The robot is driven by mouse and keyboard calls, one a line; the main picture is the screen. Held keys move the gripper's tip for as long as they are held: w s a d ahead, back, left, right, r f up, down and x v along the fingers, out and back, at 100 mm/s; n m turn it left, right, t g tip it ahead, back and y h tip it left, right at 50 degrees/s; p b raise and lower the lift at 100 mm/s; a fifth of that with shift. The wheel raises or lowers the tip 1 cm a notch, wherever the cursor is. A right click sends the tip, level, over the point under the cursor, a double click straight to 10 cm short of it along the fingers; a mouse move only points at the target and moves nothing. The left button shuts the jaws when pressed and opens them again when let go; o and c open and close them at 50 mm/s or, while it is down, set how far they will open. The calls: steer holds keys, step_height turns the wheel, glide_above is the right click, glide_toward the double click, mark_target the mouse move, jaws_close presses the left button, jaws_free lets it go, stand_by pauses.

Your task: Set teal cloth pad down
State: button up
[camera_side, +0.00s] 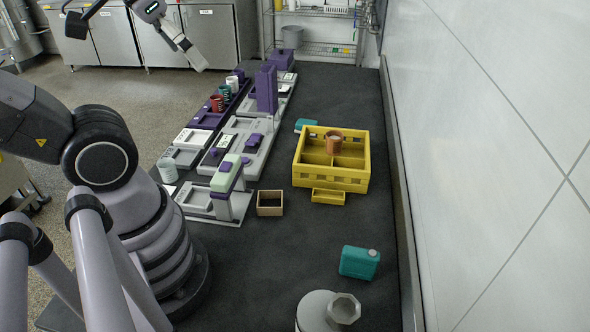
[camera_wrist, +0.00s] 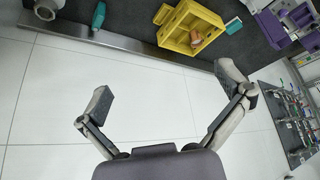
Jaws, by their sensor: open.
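The teal cloth pad (camera_side: 304,124) lies on the dark bench top at the far left corner of the yellow crate, partly hidden by it in the side view. In the wrist view the pad (camera_wrist: 233,25) shows as a small teal patch to the right of the crate. My gripper (camera_side: 135,42) is high at the top left of the side view, well away from the pad. In the wrist view my gripper (camera_wrist: 167,95) has its fingers wide apart, with nothing between them.
The yellow crate (camera_side: 330,183) holds an orange-brown cup (camera_side: 334,138). A teal jug (camera_side: 359,263) and a pale flask (camera_side: 317,312) stand nearer. A small tan box (camera_side: 270,203) and a purple-grey machine (camera_side: 266,90) stand left. A tiled wall (camera_side: 490,130) bounds the right.

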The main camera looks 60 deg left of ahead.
steer(key=w+a+r+n, duration=0.1)
steer(key=w+a+r, duration=0.1)
steer(key=w, duration=0.5)
steer(key=n+g+y, duration=0.2)
steer(key=n+y, duration=0.1)
steer(key=n, duration=0.3)
glide_above(306, 123)
steer(key=s+d, duration=0.3)
steer(key=s, duration=0.1)
step_height(306, 123, down, 30)
steer(key=x, duration=0.8)
steer(key=shift+w, duration=0.1)
steer(key=shift+x, duration=2.75)
steer(key=shift+d, duration=0.15)
